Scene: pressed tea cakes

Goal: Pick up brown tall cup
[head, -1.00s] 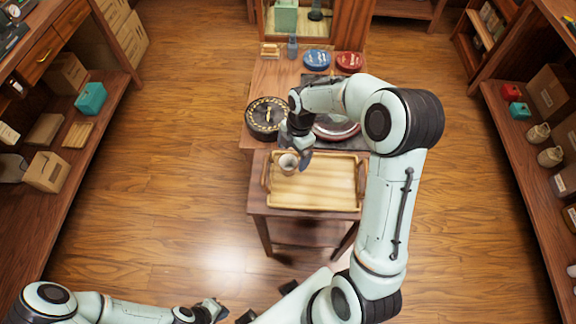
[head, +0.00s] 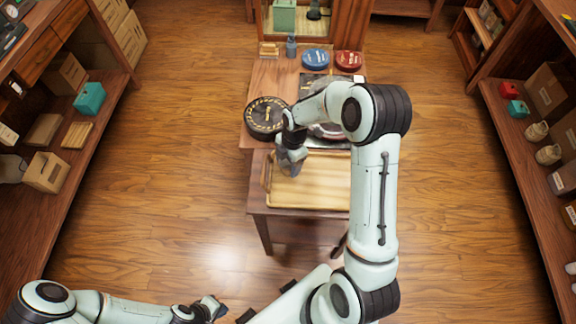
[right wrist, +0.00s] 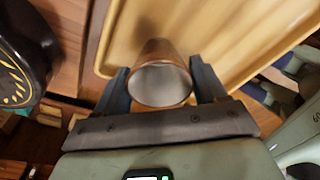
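The brown tall cup (right wrist: 161,86) stands on the wooden tray, its pale inside facing the camera in the right wrist view. My right gripper (right wrist: 162,72) is open, with one dark finger on each side of the cup. Narrow gaps show between the fingertips and the cup's wall. In the head view my right gripper (head: 290,170) is over the left part of the tray and hides the cup. My left gripper (head: 212,309) is low at the bottom edge, far from the tray; its finger opening is not clear.
The wooden tray (head: 310,193) lies on a small table. Behind it are a round black tea cake holder (head: 266,117), a blue tin (head: 315,58) and a red tin (head: 348,60). Shelves stand left and right. My right arm covers the tray's right side.

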